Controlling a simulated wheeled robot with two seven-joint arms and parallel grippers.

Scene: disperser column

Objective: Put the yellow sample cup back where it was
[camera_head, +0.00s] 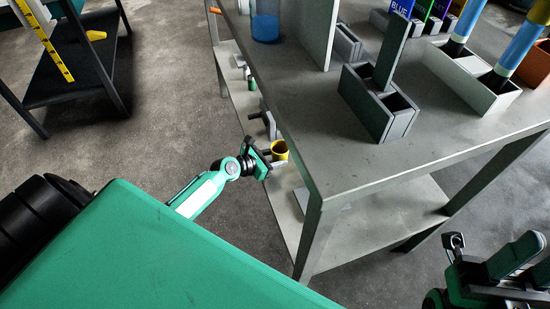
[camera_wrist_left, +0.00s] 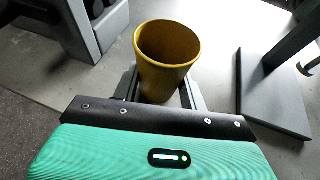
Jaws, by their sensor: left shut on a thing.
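The yellow sample cup (camera_head: 280,150) is at the side of the grey table, over the lower shelf (camera_head: 420,203). My left gripper (camera_head: 270,157) reaches in from the left and is shut on it. In the left wrist view the cup (camera_wrist_left: 167,52) stands roughly upright between the two fingers, its open mouth showing an empty-looking inside. I cannot tell whether its base touches the shelf. My right gripper (camera_head: 485,275) is at the lower right, away from the cup, and its jaws do not show clearly.
A dark flat plate (camera_wrist_left: 262,95) lies right of the cup, and a grey box-like fixture (camera_wrist_left: 73,30) stands at its left. The table leg (camera_head: 318,235) and top edge are close to my left arm. The tabletop carries grey holders (camera_head: 365,112) and a blue container (camera_head: 265,27).

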